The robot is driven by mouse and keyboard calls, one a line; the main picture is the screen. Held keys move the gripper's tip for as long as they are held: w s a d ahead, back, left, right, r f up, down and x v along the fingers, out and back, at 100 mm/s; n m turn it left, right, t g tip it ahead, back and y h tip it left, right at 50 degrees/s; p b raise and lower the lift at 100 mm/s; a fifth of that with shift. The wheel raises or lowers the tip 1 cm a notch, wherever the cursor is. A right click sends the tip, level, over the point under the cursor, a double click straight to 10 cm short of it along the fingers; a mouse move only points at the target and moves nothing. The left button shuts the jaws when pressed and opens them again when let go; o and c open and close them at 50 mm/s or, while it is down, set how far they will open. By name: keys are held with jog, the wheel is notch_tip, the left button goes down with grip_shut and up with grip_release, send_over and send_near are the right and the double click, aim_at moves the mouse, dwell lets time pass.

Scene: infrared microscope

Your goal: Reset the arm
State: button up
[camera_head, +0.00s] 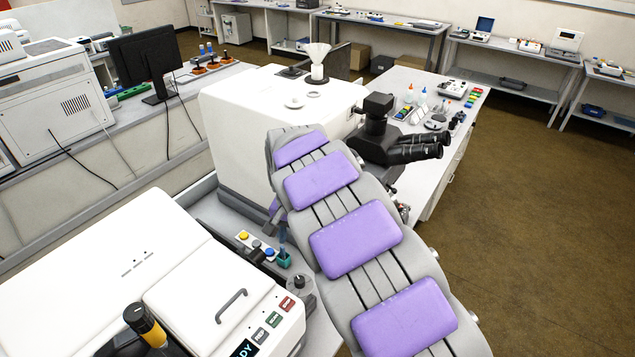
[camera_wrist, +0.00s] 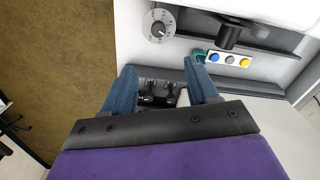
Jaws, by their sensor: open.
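My gripper is mostly hidden behind the arm there; a blue finger shows near the small green holder (camera_head: 285,261). In the wrist view my gripper (camera_wrist: 160,72) has its two blue fingers spread wide, with nothing held between them. Small black parts (camera_wrist: 158,93) show in the gap, behind the fingers. Whether the fingers touch the panel or the green piece (camera_wrist: 198,56) I cannot tell.
A round dial (camera_wrist: 158,25) and coloured buttons (camera_wrist: 230,62) are close by the fingers. Black eyepieces (camera_head: 415,150) stand right of my arm. A white instrument with a handle (camera_head: 231,305) fills the lower left. The brown floor (camera_head: 530,210) at right is clear.

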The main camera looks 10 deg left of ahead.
jog(key=s+d+r+b, duration=0.1)
jog(key=s+d+r, duration=0.15)
jog(key=d, duration=0.45)
jog(key=s+d+r+m, duration=0.15)
jog(key=s+d, duration=0.25)
jog(key=d, duration=0.4)
jog(key=s+d+r+b, duration=0.1)
jog(key=s+d+r, duration=0.2)
jog(key=d, duration=0.4)
jog(key=s+d+f+n+g+b, duration=0.1)
jog(key=s+d, duration=0.3)
jog(key=s, duration=0.8)
jog(key=s+d+f+n+b, duration=0.1)
jog(key=s+d+f, duration=0.2)
jog(key=s, duration=0.8)
jog(key=shift+s+d+g, duration=0.4)
jog(key=shift+d, duration=0.8)
